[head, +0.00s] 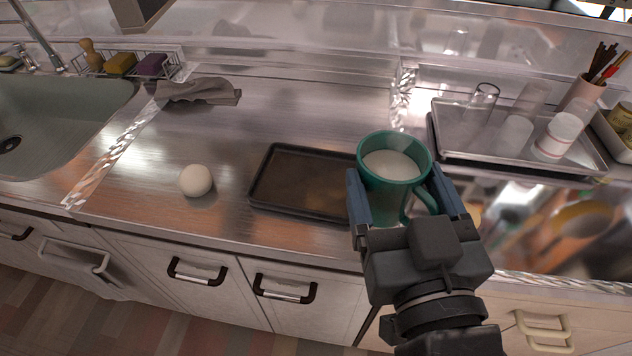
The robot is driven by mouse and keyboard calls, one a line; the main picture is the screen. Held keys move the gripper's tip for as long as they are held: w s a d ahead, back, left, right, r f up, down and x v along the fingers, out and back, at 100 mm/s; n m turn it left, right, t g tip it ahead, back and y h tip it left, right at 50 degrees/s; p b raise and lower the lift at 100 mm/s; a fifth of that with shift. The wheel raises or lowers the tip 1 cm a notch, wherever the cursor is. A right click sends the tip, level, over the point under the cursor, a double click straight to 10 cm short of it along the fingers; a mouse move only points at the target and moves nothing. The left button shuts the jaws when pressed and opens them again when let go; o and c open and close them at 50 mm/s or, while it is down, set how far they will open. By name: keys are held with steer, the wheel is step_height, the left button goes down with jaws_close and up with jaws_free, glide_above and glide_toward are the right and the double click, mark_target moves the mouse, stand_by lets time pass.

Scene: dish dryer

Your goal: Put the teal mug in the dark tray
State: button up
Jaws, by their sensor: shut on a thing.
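The teal mug (377,204) is upright in the middle right of the head view, white inside, with its handle toward the lower right. My gripper (404,200) is shut on the mug, one blue finger on each side. The dark tray (268,209) lies on the steel counter just left of the mug. It is a shallow rectangle and looks empty. The mug and a finger hide its right end. I cannot tell how high the mug is above the counter or whether it overlaps the tray.
A white ball-like object (195,180) sits on the counter left of the tray. A grey cloth (197,90) lies by the sink (62,130). A metal tray (462,152) with glasses stands at right. An opening with dishes (560,225) is below it.

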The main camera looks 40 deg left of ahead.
steer(key=shift+w+a+f, duration=0.55)
steer(key=shift+a+f, duration=1.25)
steer(key=shift+w+a+f, duration=0.55)
steer(key=shift+a+f, duration=1.2)
steer(key=shift+a, duration=0.1)
steer(key=shift+w+a+f, duration=0.55)
steer(key=shift+a+f, duration=1.25)
steer(key=shift+f, duration=0.15)
steer(key=o, duration=1.3)
steer(key=shift+o, duration=0.2)
steer(key=shift+s+d, duration=0.25)
steer(key=shift+d, duration=0.05)
steer(key=v, duration=1.1)
steer(key=shift+s, duration=0.15)
